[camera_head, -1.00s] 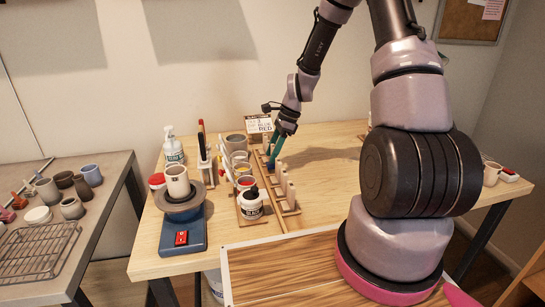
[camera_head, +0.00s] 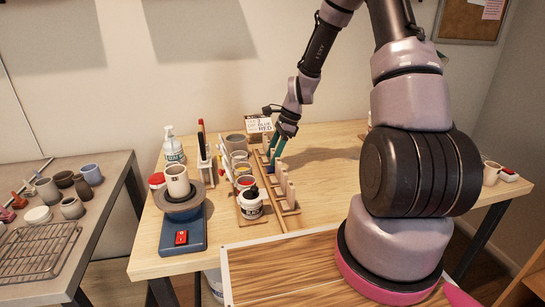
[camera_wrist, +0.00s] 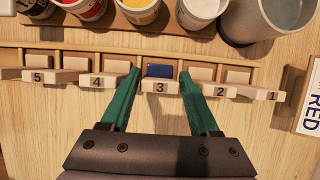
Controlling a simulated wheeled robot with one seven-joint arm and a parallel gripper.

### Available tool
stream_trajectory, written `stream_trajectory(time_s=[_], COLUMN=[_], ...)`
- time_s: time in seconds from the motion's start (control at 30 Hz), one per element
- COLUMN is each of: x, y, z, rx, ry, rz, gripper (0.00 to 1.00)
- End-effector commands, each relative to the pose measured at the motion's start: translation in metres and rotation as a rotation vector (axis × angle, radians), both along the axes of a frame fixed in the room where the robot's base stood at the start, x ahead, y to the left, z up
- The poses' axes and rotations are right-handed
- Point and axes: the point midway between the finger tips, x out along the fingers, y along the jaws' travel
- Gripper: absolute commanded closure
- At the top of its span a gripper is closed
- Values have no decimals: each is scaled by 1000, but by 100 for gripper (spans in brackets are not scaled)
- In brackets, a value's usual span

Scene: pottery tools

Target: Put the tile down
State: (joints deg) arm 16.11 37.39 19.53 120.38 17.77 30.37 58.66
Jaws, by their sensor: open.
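The blue tile (camera_wrist: 160,71) stands in the slot behind the tag marked 3 of a wooden rack (camera_wrist: 65,62), with only its top part showing in the wrist view. My gripper (camera_wrist: 160,78) is open, with one green finger on each side of the tag 3 and the tile, apart from the tile. The other numbered slots hold no blue tile.
Several glaze jars (camera_wrist: 142,12) and a grey pot (camera_wrist: 285,15) stand along the rack. A banding wheel with a cup (camera_head: 178,182) is at the table's left.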

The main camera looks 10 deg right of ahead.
Motion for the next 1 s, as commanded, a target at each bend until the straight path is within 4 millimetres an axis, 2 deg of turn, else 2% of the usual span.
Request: stream_trajectory(time_s=[0.4, 0.67, 0.77, 0.87, 1.0], x=[1, 0, -5, -15, -41], y=[-33, -43, -44, -43, -43], z=[80, 105, 121, 150, 202], rx=[-2, -4, -21, -60, -138], ry=[-6, -7, -40, -112, -249], rz=[-1, 6, 41, 120, 281], gripper=[38, 38, 38, 38, 38])
